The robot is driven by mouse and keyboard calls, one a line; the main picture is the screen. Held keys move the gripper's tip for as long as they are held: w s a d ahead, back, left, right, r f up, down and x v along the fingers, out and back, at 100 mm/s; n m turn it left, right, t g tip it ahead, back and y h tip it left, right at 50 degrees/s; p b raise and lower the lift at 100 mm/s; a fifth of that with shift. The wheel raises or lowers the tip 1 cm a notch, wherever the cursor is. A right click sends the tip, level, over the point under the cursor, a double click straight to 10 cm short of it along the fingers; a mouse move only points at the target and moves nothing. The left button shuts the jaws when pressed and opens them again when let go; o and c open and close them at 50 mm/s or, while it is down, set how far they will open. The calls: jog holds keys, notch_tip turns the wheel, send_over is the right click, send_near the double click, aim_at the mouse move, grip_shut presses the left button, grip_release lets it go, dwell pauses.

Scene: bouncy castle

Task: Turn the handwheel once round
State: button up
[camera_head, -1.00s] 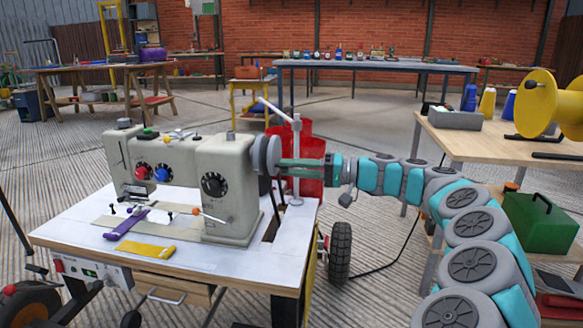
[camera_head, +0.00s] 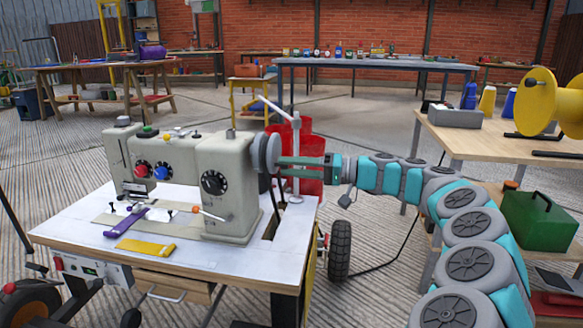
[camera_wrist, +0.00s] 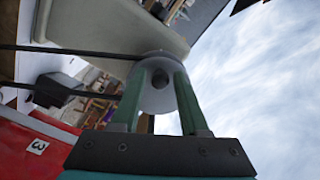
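The handwheel (camera_head: 272,153) is a grey disc on the right end of the beige sewing machine (camera_head: 226,165). My gripper (camera_head: 283,162) reaches it from the right, with its green fingers pointing at the wheel. In the wrist view the handwheel (camera_wrist: 156,98) lies between the two fingertips, with its dark centre showing. The exact contact at the tips is partly hidden.
The machine stands on a white-topped table (camera_head: 80,235) with a purple strip (camera_head: 126,223) and a yellow strip (camera_head: 146,247). A pale lever post (camera_head: 296,150) and red containers (camera_head: 310,178) stand close behind my gripper. A wooden table (camera_head: 500,140) is at right.

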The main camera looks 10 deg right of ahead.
jog(key=shift+o, duration=0.7)
jog(key=shift+d, duration=0.1)
jog(key=p+v, duration=0.1)
jog(key=v, duration=0.6)
jog(key=shift+s+d, duration=0.15)
jog(key=shift+d, duration=0.1)
